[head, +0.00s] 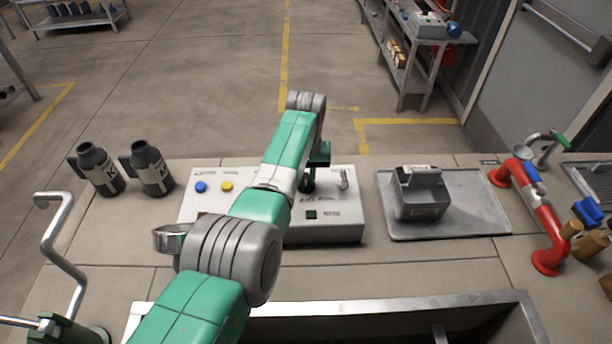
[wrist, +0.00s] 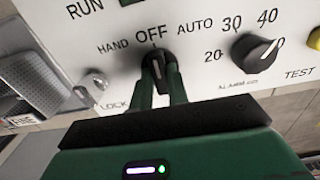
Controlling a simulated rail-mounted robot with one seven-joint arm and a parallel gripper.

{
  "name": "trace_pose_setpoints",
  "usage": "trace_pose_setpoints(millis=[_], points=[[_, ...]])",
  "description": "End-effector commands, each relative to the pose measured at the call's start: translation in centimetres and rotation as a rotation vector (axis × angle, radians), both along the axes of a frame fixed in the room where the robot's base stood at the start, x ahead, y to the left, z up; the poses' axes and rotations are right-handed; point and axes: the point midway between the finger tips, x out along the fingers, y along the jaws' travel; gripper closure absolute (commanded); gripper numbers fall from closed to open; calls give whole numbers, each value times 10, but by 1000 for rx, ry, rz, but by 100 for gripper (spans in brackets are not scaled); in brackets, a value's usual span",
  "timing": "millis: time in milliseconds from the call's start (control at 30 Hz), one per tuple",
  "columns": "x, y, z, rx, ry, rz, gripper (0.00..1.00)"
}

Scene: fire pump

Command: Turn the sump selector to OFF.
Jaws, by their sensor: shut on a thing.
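The sump selector (wrist: 156,66) is a black knob with a pale line on a white panel, in the wrist view below the labels HAND, OFF and AUTO. Its line points roughly up, toward OFF. My gripper (wrist: 163,78) has its two green fingers on either side of the knob and is shut on it. In the head view my gripper (head: 314,172) reaches down onto the control box (head: 345,232); the arm covers much of the box, and the selector's setting cannot be read there.
A second black dial (wrist: 255,54), marked 20, 30 and 40, sits right of the selector. A silver part (wrist: 88,97) is by the LOCK label. On the bench are two dark flasks (head: 152,170), a grey tray (head: 470,213) with a dark case, and red piping (head: 548,225).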

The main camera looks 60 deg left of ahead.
Motion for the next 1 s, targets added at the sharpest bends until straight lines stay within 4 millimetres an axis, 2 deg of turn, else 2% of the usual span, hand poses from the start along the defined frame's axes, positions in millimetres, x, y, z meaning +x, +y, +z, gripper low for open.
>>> trace_pose_setpoints(millis=[100, 133, 233, 533, 800, 1000], points=[[0, 0, 1, 1, 0, 0, 100], [0, 0, 1, 1, 0, 0, 80], [0, 0, 1, 1, 0, -1, 62], [0, 0, 6, 1, 0, -1, 62], [0, 0, 59, 2, -2, -1, 62], [0, 0, 78, 1, 0, -1, 62]])
